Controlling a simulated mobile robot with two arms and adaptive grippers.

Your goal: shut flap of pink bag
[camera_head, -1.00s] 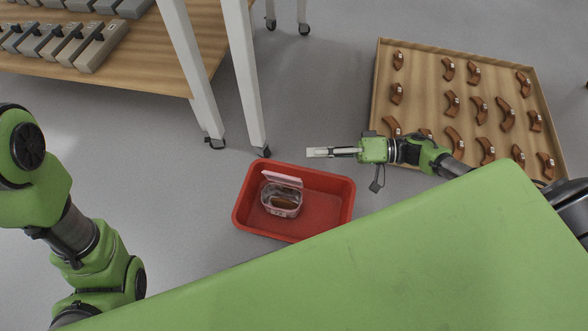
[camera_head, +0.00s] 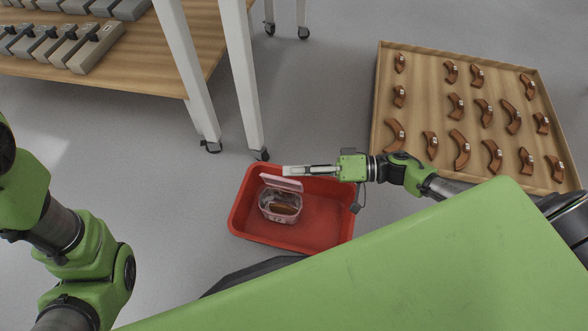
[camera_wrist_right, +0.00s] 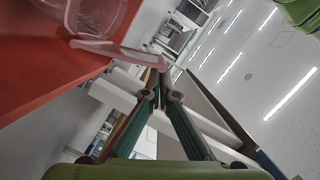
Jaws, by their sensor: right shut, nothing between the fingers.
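The pink bag (camera_head: 268,211) stands in the red tub (camera_head: 325,222), a brown piece visible inside it. Its flap (camera_head: 284,183) is raised at the bag's far side, so the mouth is open. In the right wrist view the flap (camera_wrist_right: 118,51) stretches from the bag (camera_wrist_right: 97,14) towards my fingertips. My right gripper (camera_head: 286,171) is shut and empty, just beyond the flap in the head view. Its fingertips (camera_wrist_right: 162,80) appear close to the flap's edge in the right wrist view; I cannot tell whether they touch. My left gripper is not in view.
A wooden tray (camera_head: 468,150) with several brown sherds lies on the right. A shelf unit (camera_head: 150,78) with grey blocks stands at the upper left, its white legs near the tub. Grey floor (camera_head: 310,100) is clear between shelf and tray.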

